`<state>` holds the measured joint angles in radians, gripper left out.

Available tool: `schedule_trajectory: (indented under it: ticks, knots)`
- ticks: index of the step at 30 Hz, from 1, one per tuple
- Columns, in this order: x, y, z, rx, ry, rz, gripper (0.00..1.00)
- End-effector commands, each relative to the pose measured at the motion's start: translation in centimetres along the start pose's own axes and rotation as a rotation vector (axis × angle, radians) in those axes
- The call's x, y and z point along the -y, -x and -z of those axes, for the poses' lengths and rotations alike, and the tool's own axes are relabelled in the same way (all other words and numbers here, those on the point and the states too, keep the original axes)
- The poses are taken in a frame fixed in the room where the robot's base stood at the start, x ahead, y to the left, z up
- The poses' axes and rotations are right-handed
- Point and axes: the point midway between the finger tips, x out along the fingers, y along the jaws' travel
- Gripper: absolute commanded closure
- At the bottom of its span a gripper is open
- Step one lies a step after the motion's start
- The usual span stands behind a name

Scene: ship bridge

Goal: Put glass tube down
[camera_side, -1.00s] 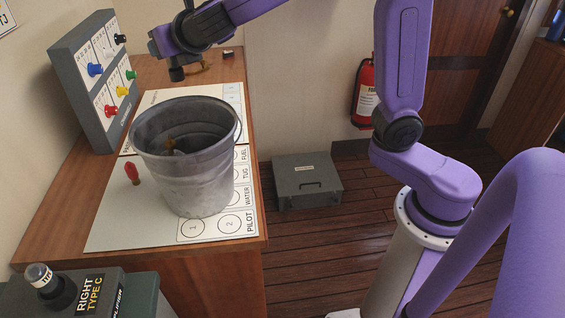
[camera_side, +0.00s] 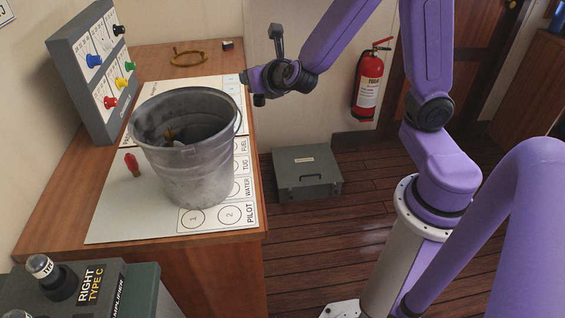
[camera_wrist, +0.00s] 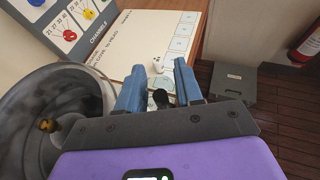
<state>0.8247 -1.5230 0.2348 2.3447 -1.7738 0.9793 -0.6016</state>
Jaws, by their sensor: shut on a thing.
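My gripper (camera_side: 258,98) is in the air by the right edge of the wooden desk, to the right of the metal bucket (camera_side: 185,168). In the wrist view its two blue fingers (camera_wrist: 159,88) stand apart, with a small thing between them. I take this to be the glass tube (camera_wrist: 160,98); only a dark end shows clearly. A small pale piece shows just beyond it, and I cannot tell whether it belongs to the tube. In the side view the tube cannot be made out clearly.
The bucket stands on a printed white mat (camera_side: 120,215) and holds a brass-coloured thing (camera_wrist: 46,125). A red piece (camera_side: 132,165) lies left of it. A panel with coloured knobs (camera_side: 88,75) stands at the left. A brass ring (camera_side: 188,57) lies at the back.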

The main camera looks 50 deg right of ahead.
Motion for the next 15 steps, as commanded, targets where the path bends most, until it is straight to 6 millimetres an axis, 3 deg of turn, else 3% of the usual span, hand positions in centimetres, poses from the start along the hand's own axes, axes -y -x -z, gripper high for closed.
schedule_trajectory:
  ticks: [8,15]
  knots:
    - [0.8,1.4,1.4,0.000,0.028,-0.070,0.95]
    - [0.7,1.7,0.6,0.004,0.026,-0.074,0.95]
